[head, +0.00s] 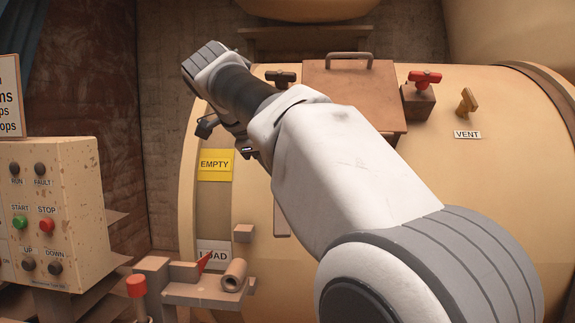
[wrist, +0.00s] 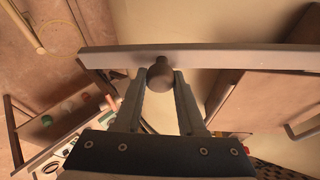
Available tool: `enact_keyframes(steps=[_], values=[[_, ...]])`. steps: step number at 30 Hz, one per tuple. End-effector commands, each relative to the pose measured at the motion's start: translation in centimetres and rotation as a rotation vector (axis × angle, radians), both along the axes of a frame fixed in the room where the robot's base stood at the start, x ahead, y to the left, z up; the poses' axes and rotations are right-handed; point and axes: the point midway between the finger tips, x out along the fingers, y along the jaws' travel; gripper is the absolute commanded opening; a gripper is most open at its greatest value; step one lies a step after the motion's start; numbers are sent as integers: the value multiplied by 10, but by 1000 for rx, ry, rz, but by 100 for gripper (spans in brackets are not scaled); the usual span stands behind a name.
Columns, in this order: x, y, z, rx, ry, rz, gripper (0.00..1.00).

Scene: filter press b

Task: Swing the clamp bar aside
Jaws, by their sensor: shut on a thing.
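In the wrist view, the clamp bar (wrist: 230,57) is a long grey bar crossing the picture from left to right. A dark round knob (wrist: 160,76) sits at its near edge. My gripper (wrist: 161,80) is shut on this knob, with one finger on each side of it. In the head view, my arm reaches up and left in front of the big cream drum (head: 480,150). My own arm hides much of the drum face there, and I cannot make out the clamp bar or the fingertips clearly.
A brown hatch (head: 350,85) with a handle, a red valve handle (head: 424,78) and a vent lever (head: 466,102) stand on the drum. A button box (head: 75,200) stands at left. A bracket (head: 205,293) with a red pointer juts out low in front.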

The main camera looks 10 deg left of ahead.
Motion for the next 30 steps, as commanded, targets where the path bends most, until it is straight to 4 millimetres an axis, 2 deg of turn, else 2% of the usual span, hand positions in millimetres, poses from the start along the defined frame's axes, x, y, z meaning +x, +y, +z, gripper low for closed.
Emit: enact_keyframes(steps=[5,6,10,22,26,30], values=[[-1,4,-4,2,10,9,0],[-1,4,-4,2,10,9,44],[-1,3,-3,1,7,8,68],[-4,4,4,1,2,6,68],[-18,10,19,2,1,8,68],[-40,21,43,3,1,10,68]])
